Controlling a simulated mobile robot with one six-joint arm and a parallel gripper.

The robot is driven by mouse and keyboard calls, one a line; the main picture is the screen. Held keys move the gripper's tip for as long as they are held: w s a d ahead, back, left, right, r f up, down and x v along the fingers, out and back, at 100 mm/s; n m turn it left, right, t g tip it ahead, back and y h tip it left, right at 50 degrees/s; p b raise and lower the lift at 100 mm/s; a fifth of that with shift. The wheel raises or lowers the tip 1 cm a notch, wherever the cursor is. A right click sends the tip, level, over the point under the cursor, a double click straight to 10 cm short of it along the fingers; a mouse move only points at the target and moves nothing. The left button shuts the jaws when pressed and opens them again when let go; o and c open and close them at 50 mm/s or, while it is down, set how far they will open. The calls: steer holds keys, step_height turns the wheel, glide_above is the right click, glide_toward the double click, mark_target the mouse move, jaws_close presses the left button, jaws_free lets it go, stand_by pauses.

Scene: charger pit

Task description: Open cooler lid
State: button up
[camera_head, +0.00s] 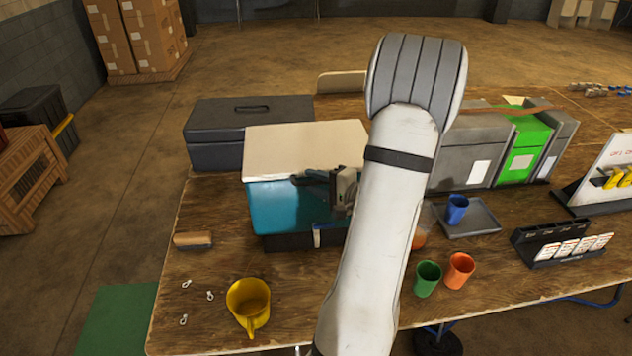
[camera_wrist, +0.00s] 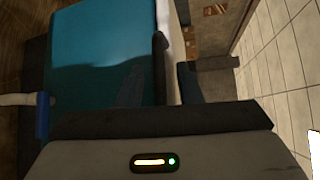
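The cooler stands on the wooden table, with a teal body (camera_head: 285,207) and a cream lid (camera_head: 300,146). The lid lies flat and looks closed. My gripper (camera_head: 305,180) is at the lid's front edge, right of its middle, with its dark fingers pointing left. In the wrist view the teal body (camera_wrist: 100,45) fills the left side, and the pale lid edge (camera_wrist: 174,30) runs beside the dark finger shapes (camera_wrist: 172,75). I cannot tell whether they grip the lid. My arm hides the cooler's right end.
A dark toolbox (camera_head: 245,116) sits behind the cooler. A yellow mug (camera_head: 248,302), a brown-handled object (camera_head: 192,239) and small metal pieces lie at front left. Green (camera_head: 428,279) and orange (camera_head: 459,271) cups stand right of my arm. A blue cup (camera_head: 457,208) stands on a grey tray (camera_head: 478,220).

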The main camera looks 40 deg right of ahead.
jaws_close()
stand_by(0.3)
